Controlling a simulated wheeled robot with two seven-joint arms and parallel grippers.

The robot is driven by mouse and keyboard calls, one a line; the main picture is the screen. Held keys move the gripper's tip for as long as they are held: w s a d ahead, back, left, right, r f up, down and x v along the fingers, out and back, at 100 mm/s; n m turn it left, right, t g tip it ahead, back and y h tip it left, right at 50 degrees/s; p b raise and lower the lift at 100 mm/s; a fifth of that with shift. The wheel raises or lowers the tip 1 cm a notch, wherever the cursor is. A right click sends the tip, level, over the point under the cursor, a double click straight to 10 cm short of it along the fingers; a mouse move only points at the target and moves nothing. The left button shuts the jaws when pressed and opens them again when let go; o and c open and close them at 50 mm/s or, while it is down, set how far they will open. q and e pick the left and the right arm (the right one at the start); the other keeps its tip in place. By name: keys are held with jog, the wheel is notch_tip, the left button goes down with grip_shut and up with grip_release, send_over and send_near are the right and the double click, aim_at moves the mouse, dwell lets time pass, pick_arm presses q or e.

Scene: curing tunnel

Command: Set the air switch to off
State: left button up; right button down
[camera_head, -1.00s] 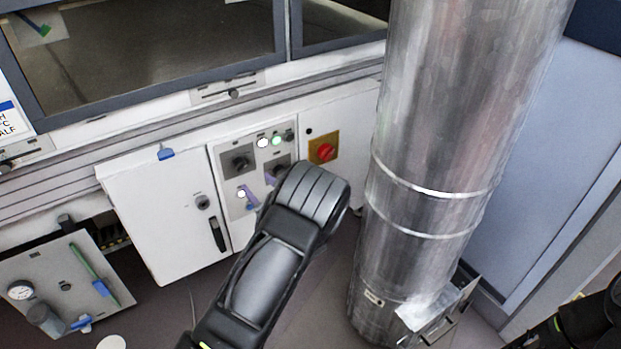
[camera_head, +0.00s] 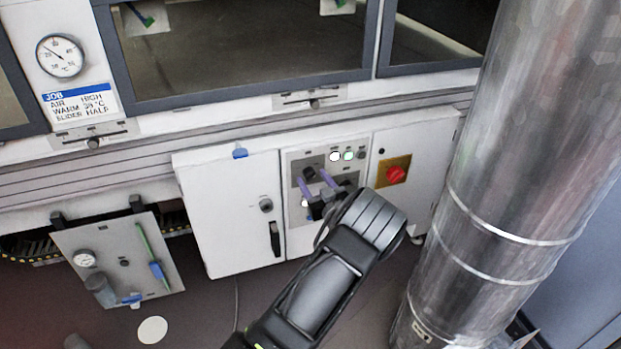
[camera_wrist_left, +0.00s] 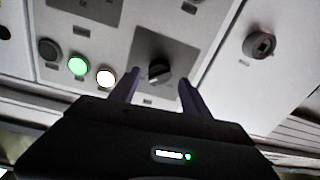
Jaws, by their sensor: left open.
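A dark rotary knob (camera_head: 309,173) sits on a dark square plate at the upper left of the grey switch panel (camera_head: 293,157). The wrist view shows the same knob (camera_wrist_left: 158,70), its grip slightly slanted. I cannot read its label, so I cannot tell from it whether this is the air switch. My left gripper (camera_head: 311,179) is open, its purple fingers at the panel. In the wrist view the left gripper (camera_wrist_left: 158,81) has one finger on each side of the knob, with gaps. A second knob (camera_head: 347,179) at lower right is partly hidden by my gripper.
White (camera_head: 335,156) and green (camera_head: 348,155) lamps are lit right of the knob. A red knob (camera_head: 396,174) on a yellow plate is further right. A large metal duct (camera_head: 520,170) stands at right.

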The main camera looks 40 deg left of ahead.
pick_arm(q)
jog(key=shift+w+a+f, duration=0.1)
jog(key=shift+w+a, duration=0.3)
jog(key=shift+w, duration=0.1)
jog(key=shift+c, duration=0.2)
jog(key=shift+s+a, duration=0.15)
jog(key=shift+a, duration=0.05)
grip_shut()
